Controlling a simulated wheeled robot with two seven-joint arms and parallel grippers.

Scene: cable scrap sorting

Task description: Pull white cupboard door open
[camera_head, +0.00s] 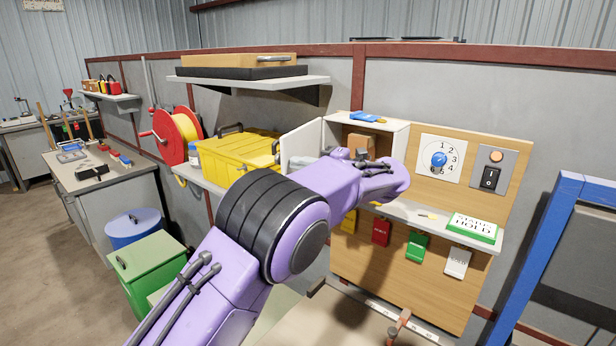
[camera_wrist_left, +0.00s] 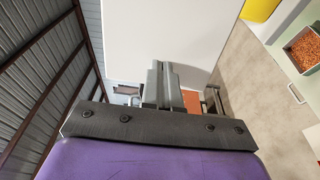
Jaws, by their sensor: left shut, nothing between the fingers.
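The white cupboard (camera_head: 395,126) stands on the shelf against the wooden board. Its white door (camera_head: 300,143) is swung out to the left, and the inside shows a brown box (camera_head: 362,144). My left gripper (camera_head: 327,153) is at the cupboard's open front, beside the door, partly hidden by my purple wrist. In the left wrist view the gripper (camera_wrist_left: 165,72) has its grey fingers together with nothing between them. The pale door panel (camera_wrist_left: 160,35) fills the area beyond the fingertips; whether they touch it I cannot tell. My right gripper is out of view.
A yellow case (camera_head: 238,150) and a red cable reel (camera_head: 177,133) stand left of the door. A loaded shelf (camera_head: 249,82) hangs above. A dial panel (camera_head: 440,158), switch and coloured tags are to the right. A blue frame (camera_head: 553,235) stands at far right.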

